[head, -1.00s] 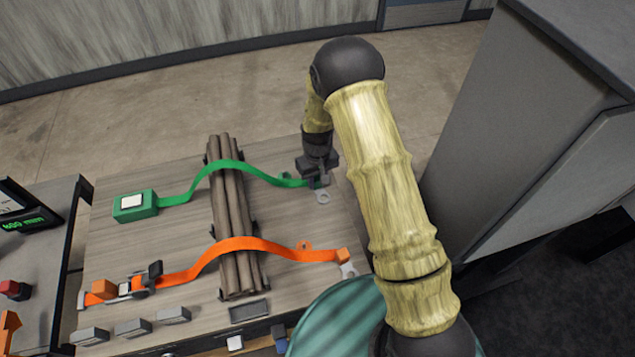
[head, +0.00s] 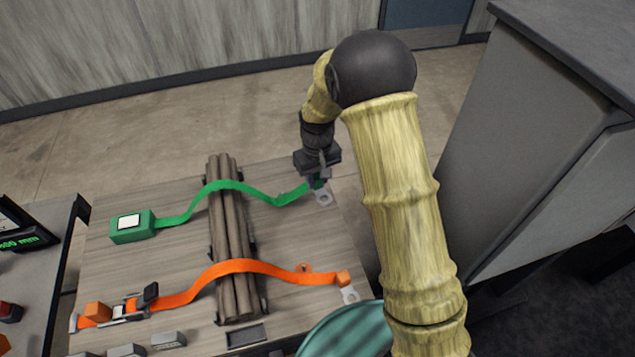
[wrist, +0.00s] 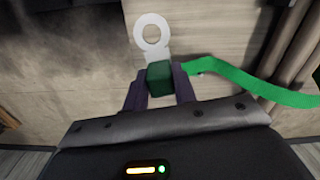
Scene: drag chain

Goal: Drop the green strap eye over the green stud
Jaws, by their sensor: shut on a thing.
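The green strap (head: 232,186) runs from a green box (head: 132,226) over a bundle of brown rods, dips to the board, then rises to my gripper (head: 318,181). My gripper is shut on the green end block of this strap, which shows between the fingers in the wrist view (wrist: 160,78). The pale metal strap eye (wrist: 153,54) sticks out from the block, and also shows in the head view (head: 324,205). It is held above the board near its right edge. The green stud cannot be made out clearly; a small green shape beside the strap's dip is mostly hidden.
The rod bundle (head: 232,255) lies across the board (head: 170,258). A parallel orange strap (head: 240,266) crosses it nearer me, with an orange ring-like piece (head: 304,267) beside it and its own metal eye (head: 349,294). A tall grey cabinet (head: 520,130) stands at right.

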